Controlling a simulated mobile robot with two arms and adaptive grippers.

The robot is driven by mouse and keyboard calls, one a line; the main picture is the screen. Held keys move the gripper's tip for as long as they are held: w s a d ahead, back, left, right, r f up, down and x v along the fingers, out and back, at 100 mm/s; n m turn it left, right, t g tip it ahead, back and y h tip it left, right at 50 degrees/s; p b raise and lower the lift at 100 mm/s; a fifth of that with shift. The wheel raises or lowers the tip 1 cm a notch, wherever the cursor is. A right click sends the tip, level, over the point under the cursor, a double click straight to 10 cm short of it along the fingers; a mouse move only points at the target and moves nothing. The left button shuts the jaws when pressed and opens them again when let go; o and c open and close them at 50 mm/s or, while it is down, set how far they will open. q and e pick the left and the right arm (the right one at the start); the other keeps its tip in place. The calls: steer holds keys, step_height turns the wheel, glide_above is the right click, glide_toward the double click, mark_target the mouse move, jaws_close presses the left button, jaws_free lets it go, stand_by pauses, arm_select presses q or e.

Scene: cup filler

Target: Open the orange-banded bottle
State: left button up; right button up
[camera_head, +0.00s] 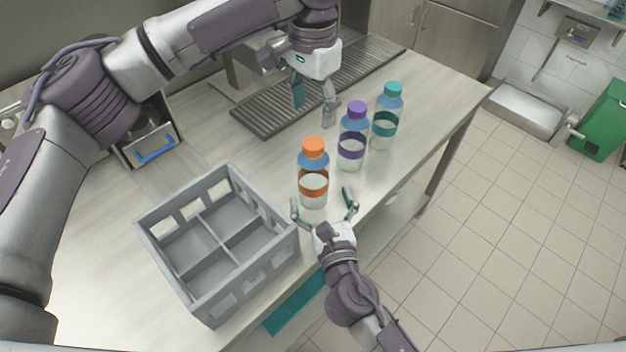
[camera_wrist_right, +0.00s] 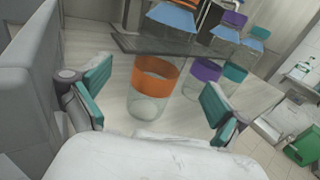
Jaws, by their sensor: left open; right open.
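The orange-banded bottle (camera_head: 313,186) stands upright on the counter, with an orange cap (camera_head: 313,147) on top. My right gripper (camera_head: 324,203) is open, with its fingers spread to either side of the bottle's lower part and apart from it. In the right wrist view the orange band (camera_wrist_right: 156,76) shows between the two open fingers (camera_wrist_right: 157,103); the cap is not clear there. My left gripper (camera_head: 314,106) is open and empty, above the counter behind the bottle, pointing down and left of the purple-capped bottle.
A purple-banded bottle (camera_head: 352,145) and a teal-banded bottle (camera_head: 385,124) stand behind to the right. A grey divided crate (camera_head: 262,220) stands close on the left. A drain grate (camera_head: 262,121) lies at the back. The counter's front edge is near my right gripper.

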mark_target(313, 169)
steer(key=x, duration=0.4)
steer(key=r+x, duration=0.1)
steer(key=x, duration=0.2)
arm_select(q)
steer(key=shift+s, duration=0.1)
steer(key=shift+r, duration=0.1)
